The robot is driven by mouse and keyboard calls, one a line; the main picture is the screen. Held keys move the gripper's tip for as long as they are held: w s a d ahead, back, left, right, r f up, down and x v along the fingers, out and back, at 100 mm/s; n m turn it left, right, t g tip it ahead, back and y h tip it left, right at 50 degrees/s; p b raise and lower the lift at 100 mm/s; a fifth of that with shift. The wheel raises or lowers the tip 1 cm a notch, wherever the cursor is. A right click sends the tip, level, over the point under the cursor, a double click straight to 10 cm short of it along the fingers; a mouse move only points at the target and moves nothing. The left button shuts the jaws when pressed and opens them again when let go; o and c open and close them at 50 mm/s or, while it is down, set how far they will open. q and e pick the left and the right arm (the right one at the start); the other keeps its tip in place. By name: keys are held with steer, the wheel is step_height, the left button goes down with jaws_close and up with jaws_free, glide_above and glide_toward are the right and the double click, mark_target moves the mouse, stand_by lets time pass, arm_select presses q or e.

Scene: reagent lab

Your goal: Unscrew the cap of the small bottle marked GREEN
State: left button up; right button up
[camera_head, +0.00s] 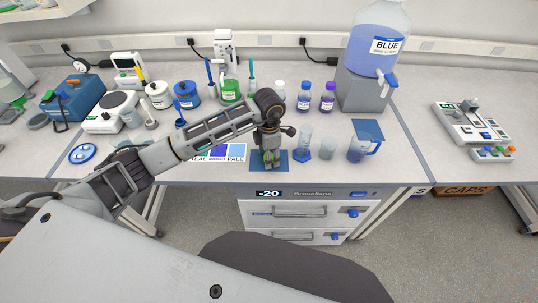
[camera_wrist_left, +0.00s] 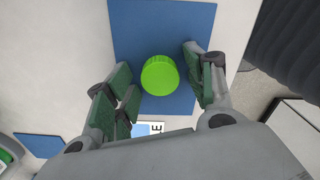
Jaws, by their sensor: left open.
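In the left wrist view a round bright green cap (camera_wrist_left: 160,75) is seen from above over a blue mat (camera_wrist_left: 190,20). It hides the bottle body below it, so I cannot read a label. My left gripper (camera_wrist_left: 163,88) is open, with its green-padded fingers on both sides of the cap and visible gaps between them. In the head view my left gripper (camera_head: 269,158) points down over the blue mat (camera_head: 256,168) at the bench front and hides most of the bottle. My right gripper is not in view.
A colour card (camera_head: 236,152) lies left of the mat.

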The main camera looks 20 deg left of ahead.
arm_select(q)
steer(key=shift+r, duration=0.1)
steer(key=shift+r, duration=0.2)
step_height(320, 180, up, 12)
steer(key=b, duration=0.2)
steer(key=shift+f, duration=0.15)
stand_by(0.5)
stand_by(0.3)
steer(key=shift+a, duration=0.1)
